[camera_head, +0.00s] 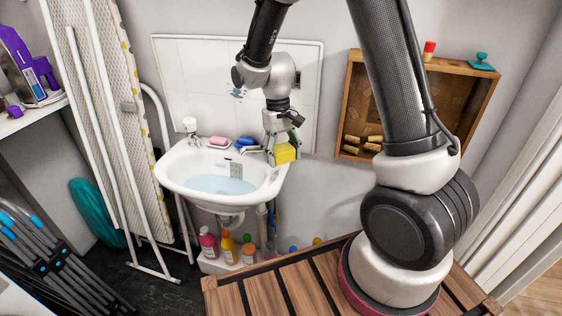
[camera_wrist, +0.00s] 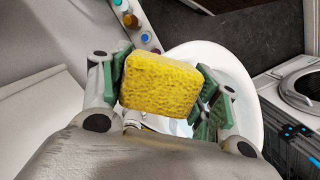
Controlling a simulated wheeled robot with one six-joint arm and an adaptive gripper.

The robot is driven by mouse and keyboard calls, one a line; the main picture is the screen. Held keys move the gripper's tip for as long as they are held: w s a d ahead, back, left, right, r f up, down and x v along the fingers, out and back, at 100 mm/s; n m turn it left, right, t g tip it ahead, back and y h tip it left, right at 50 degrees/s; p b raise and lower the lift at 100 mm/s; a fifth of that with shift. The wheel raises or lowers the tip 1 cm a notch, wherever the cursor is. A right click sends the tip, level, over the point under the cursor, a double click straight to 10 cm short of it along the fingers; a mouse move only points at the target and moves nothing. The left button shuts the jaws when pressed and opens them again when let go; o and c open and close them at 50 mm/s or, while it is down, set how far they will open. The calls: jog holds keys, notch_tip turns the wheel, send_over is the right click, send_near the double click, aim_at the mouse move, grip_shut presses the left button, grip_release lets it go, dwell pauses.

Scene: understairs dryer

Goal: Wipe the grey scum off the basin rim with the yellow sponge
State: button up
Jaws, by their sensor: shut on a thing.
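My gripper (camera_head: 281,153) is shut on the yellow sponge (camera_head: 285,154) at the right side of the white basin (camera_head: 175,183). In the wrist view the sponge (camera_wrist: 160,84) sits between the green-padded fingers of my gripper (camera_wrist: 160,92), with the white basin (camera_wrist: 240,75) behind it. Pale blue water (camera_head: 218,185) lies in the basin. I cannot tell whether the sponge touches the rim. I cannot make out the grey scum clearly; the sponge and gripper hide part of the rim.
A pink soap (camera_head: 218,141) and a blue item (camera_head: 245,142) lie at the basin's back edge. Several bottles (camera_head: 228,247) stand below. An ironing board (camera_head: 112,110) leans at left. A wooden box (camera_head: 352,122) hangs on the wall at right. A slatted wooden top (camera_head: 270,287) lies in front.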

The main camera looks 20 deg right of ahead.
jog(key=shift+r, duration=1.25)
jog(key=shift+a, duration=0.1)
